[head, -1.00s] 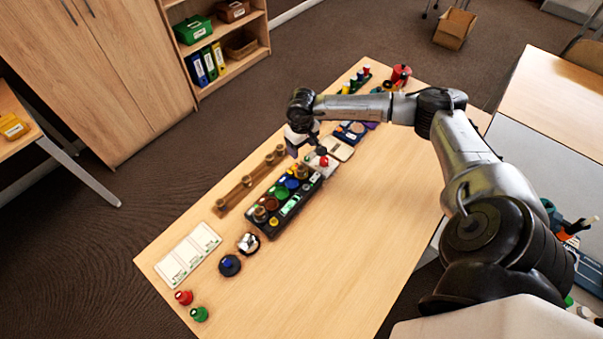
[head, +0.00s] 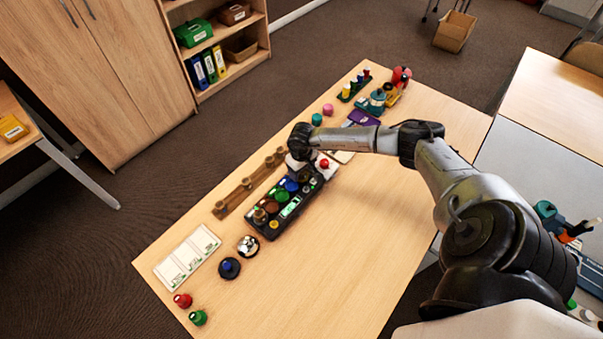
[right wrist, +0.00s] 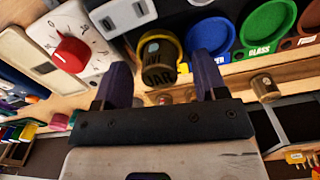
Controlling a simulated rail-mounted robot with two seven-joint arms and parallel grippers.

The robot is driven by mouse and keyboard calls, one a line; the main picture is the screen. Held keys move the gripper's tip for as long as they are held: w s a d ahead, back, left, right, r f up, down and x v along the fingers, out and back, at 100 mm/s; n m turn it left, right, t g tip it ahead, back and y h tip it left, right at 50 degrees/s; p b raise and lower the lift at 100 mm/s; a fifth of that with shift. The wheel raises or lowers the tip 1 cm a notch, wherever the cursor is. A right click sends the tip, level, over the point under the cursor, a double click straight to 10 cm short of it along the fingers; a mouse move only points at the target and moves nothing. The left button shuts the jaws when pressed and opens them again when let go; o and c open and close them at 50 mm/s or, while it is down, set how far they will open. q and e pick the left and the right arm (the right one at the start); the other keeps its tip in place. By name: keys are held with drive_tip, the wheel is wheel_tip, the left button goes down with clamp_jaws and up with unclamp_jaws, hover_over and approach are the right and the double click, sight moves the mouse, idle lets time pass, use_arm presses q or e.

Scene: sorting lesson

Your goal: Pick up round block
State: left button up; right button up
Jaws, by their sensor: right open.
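In the right wrist view, a dark brown round block (right wrist: 160,62) with partly readable lettering stands in or over a yellow-rimmed round well of the black sorting tray. My right gripper (right wrist: 161,76) is open, its two purple fingers on either side of the block's near part; I cannot tell whether they touch it. In the head view my right gripper (head: 299,162) is at the far end of the black tray (head: 272,228), mostly hidden by my own wrist, which also hides the block there. My left gripper is not in view.
A white box with a red knob (right wrist: 71,54) is close beside the gripper. A wooden peg rail (head: 234,196) runs along the tray. Teal (head: 316,119) and pink (head: 327,109) cylinders stand farther back. The table's right part is clear.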

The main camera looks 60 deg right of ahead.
drive_tip(key=shift+f, duration=0.45)
drive_tip(key=shift+c, duration=0.3)
drive_tip(key=c, duration=0.9)
